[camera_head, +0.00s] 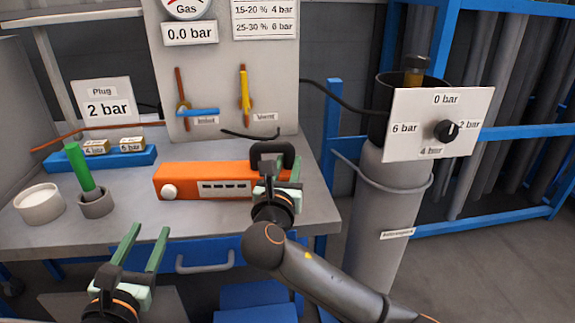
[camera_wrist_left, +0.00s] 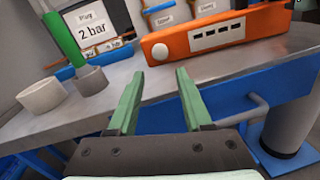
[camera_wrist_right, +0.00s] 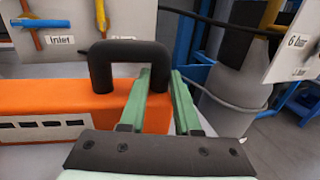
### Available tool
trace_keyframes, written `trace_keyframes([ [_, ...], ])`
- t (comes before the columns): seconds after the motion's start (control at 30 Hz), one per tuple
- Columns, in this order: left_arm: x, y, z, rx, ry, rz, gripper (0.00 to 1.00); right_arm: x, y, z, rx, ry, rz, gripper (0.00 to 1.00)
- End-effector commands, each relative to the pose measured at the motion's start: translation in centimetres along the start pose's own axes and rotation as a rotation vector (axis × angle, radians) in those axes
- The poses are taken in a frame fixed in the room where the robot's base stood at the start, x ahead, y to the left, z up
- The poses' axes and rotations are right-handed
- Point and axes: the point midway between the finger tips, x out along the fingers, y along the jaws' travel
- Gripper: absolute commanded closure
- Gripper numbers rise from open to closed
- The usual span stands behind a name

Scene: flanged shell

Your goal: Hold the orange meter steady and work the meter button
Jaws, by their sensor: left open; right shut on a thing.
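My right gripper (camera_head: 280,172) is shut on the handle's right leg, seen between the green fingers in the right wrist view (camera_wrist_right: 158,85). My left gripper (camera_head: 150,235) is open and empty in front of the bench edge, below and left of the button.
A white bowl (camera_head: 40,205) and a grey cup (camera_head: 96,204) with a green stick (camera_head: 79,166) stand at the bench's left. Behind are a blue block (camera_head: 100,161) and a panel with Inlet and Vent levers (camera_head: 244,92). A grey cylinder (camera_head: 385,215) stands right.

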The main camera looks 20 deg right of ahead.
Motion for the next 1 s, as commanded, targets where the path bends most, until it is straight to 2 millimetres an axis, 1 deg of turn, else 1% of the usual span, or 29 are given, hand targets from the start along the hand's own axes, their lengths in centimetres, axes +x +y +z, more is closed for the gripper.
trace_keyframes([
  [0.93, 0.00, 0.00, -0.01, 0.000, 0.000, 0.000, 0.50, -0.03, 0.03, -0.07, 0.000, 0.002, 0.001, 1.00],
  [0.97, 0.00, 0.00, -0.01, 0.000, 0.000, 0.000, 0.52, -0.03, 0.03, -0.07, 0.000, 0.002, 0.001, 1.00],
  [1.0, -0.06, -0.01, -0.03, -0.002, 0.000, 0.000, 0.57, -0.03, 0.03, -0.07, 0.000, 0.002, 0.001, 1.00],
])
